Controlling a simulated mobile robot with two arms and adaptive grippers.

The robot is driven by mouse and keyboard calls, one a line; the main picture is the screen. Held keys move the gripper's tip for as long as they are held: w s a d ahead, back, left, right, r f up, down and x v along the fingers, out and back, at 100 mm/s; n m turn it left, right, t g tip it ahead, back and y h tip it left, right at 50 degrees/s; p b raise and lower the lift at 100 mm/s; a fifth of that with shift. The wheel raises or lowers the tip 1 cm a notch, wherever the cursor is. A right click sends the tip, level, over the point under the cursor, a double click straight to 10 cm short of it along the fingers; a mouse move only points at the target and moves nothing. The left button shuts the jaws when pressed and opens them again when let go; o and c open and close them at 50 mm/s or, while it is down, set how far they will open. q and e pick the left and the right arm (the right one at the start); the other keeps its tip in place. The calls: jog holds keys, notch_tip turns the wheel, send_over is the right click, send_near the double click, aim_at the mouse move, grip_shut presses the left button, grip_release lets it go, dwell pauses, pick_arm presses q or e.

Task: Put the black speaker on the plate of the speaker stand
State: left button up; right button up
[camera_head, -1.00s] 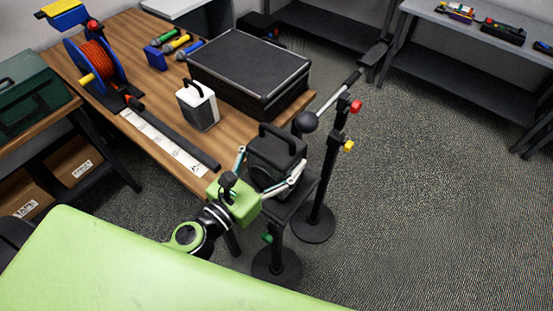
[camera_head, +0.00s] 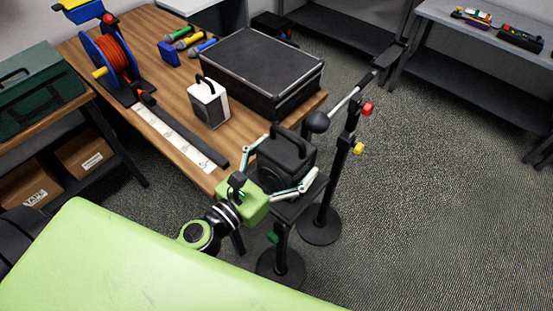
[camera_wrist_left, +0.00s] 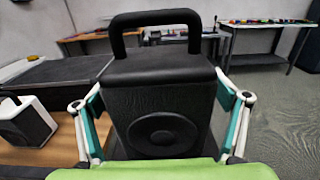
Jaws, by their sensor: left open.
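The black speaker (camera_head: 286,160), a box with a top handle, stands upright on the plate (camera_head: 306,207) of the speaker stand, right of the table's near corner. The speaker covers most of the plate. My left gripper (camera_head: 284,168) is open, with one finger on each side of the speaker. In the left wrist view the speaker (camera_wrist_left: 160,85) faces me with its round cone, between the teal finger pads. The left pad looks close to its side; I cannot tell whether either pad touches. My right gripper is not in view.
A white speaker (camera_head: 209,103), a black case (camera_head: 262,75) and a cable reel (camera_head: 108,55) are on the wooden table (camera_head: 180,90). The floor at the right is clear.

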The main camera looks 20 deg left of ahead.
pick_arm(q)
jog(key=shift+s+a+f+b, duration=0.1)
jog(key=shift+s+b, duration=0.15)
jog(key=shift+b, duration=0.05)
jog(key=b+v, duration=0.6)
jog(key=v, duration=0.3)
jog(key=shift+s+a, duration=0.15)
jog(key=shift+s+r, duration=0.15)
jog(key=shift+r, duration=0.15)
jog(key=shift+p+v, duration=0.45)
jog(key=shift+v, duration=0.45)
jog(key=shift+f, duration=0.1)
